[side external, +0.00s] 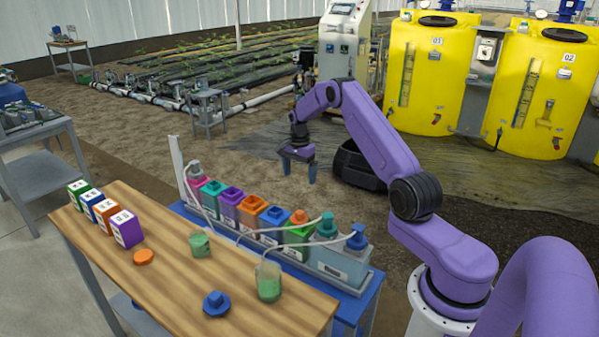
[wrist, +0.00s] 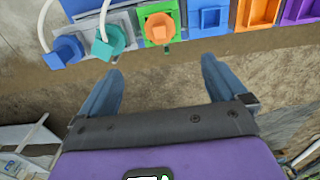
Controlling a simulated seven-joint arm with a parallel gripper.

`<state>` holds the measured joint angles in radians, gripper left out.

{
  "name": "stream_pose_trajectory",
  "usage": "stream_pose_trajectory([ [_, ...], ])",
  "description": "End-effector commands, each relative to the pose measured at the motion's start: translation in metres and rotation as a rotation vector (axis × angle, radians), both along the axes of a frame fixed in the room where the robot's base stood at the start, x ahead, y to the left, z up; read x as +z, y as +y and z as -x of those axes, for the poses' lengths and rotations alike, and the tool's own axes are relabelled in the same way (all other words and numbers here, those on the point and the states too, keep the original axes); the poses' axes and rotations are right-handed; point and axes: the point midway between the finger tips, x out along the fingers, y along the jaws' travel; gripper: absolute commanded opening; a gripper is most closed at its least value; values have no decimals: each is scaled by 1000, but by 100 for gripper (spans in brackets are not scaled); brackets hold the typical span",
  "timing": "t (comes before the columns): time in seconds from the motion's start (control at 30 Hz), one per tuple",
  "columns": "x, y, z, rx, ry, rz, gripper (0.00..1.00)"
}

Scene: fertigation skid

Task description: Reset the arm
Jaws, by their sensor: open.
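My gripper (side external: 299,166) hangs at the end of the purple arm, fingers pointing down, behind the row of coloured containers in the side view. In the wrist view its two blue-grey fingers (wrist: 160,88) are wide apart with nothing between them but ground. A container with an orange cap (wrist: 158,24) and a teal-capped one (wrist: 108,42) lie ahead of the fingers, with a gap. In the side view, the row includes the orange container (side external: 250,212) and the purple container (side external: 229,203). The gripper touches nothing that I can see.
A wooden bench (side external: 160,275) in front holds several labelled boxes (side external: 126,228), an orange cap (side external: 144,257), a blue cap (side external: 216,303) and two beakers of green liquid (side external: 268,285). Clear tubes arch over the containers. Yellow tanks (side external: 430,75) stand behind the arm.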

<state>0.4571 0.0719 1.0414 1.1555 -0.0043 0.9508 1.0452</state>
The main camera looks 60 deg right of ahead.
Motion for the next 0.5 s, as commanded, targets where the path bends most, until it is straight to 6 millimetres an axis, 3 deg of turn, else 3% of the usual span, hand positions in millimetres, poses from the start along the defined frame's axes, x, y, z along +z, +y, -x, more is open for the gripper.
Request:
stream_pose_trajectory([
  [0.5,8,7,-3,26,-1,1,99],
])
